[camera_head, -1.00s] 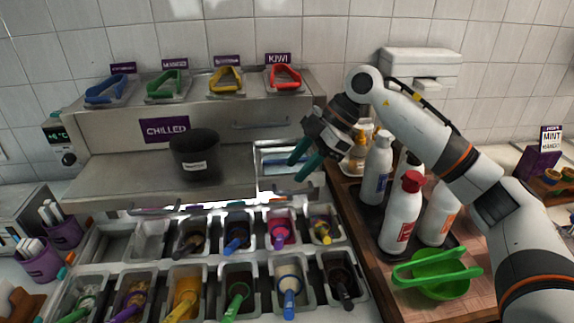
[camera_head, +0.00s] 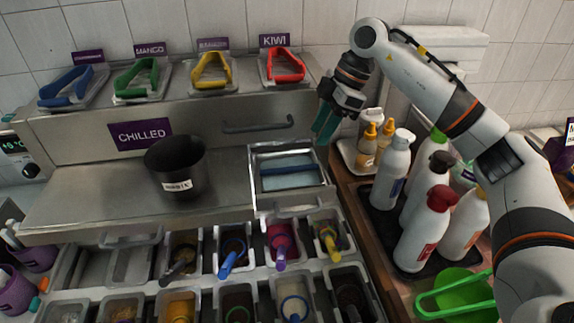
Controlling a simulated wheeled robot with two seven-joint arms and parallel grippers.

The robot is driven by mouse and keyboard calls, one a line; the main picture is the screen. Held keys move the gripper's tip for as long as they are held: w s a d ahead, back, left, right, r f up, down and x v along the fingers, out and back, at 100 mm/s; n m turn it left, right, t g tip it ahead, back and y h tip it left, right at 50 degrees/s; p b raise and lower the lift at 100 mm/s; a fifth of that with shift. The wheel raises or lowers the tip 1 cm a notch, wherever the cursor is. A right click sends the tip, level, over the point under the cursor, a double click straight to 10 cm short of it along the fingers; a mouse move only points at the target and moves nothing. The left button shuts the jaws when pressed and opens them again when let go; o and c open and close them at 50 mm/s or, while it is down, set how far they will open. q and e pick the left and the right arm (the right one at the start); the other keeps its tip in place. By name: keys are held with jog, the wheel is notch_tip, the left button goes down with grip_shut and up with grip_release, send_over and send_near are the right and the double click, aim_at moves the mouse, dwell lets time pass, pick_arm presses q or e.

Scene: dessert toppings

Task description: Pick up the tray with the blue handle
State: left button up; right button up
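A small metal tray with a blue handle (camera_head: 68,86) sits at the far left on top of the steel chilled unit. Its blue loop handle stands up from it. A rectangular metal tray (camera_head: 254,180) on the steel counter also has a dark blue bar (camera_head: 290,170) across its pale blue inside. My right gripper (camera_head: 323,128) hangs above and right of this rectangular tray, apart from it. Its two teal fingers are empty and look slightly apart, seen nearly edge-on. The blue-handled tray on the unit is far to its left. My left gripper is not in view.
Trays with green (camera_head: 137,78), yellow (camera_head: 211,71) and red (camera_head: 284,65) handles share the top ledge. A black bucket (camera_head: 176,165) stands on the steel counter. Bottles (camera_head: 424,230) crowd a dark tray at right. Topping pans with coloured utensils fill the front.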

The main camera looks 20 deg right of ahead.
aim_at(301, 166)
jog(key=f, duration=0.1)
jog(key=a+f, duration=0.1)
jog(key=a+f+p, duration=0.1)
jog(key=shift+s+f, duration=0.2)
jog(key=shift+s, duration=0.15)
jog(key=shift+w+f, duration=0.1)
jog(key=shift+f, duration=0.25)
jog(key=shift+w+a+f, duration=0.1)
jog(key=shift+w+f, duration=0.1)
jog(key=shift+f, duration=0.05)
jog(key=p+x, duration=0.2)
jog(key=x, duration=0.2)
jog(key=shift+w+a+f+p, duration=0.1)
jog(key=shift+w+a+p, duration=0.1)
jog(key=shift+p, duration=0.15)
jog(key=shift+f, duration=0.25)
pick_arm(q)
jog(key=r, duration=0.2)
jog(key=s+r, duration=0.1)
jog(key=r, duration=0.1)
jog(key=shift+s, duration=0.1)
pick_arm(e)
jog(key=shift+f, duration=0.1)
jog(key=shift+c, duration=0.6)
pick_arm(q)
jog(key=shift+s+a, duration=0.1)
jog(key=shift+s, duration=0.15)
pick_arm(e)
grip_shut()
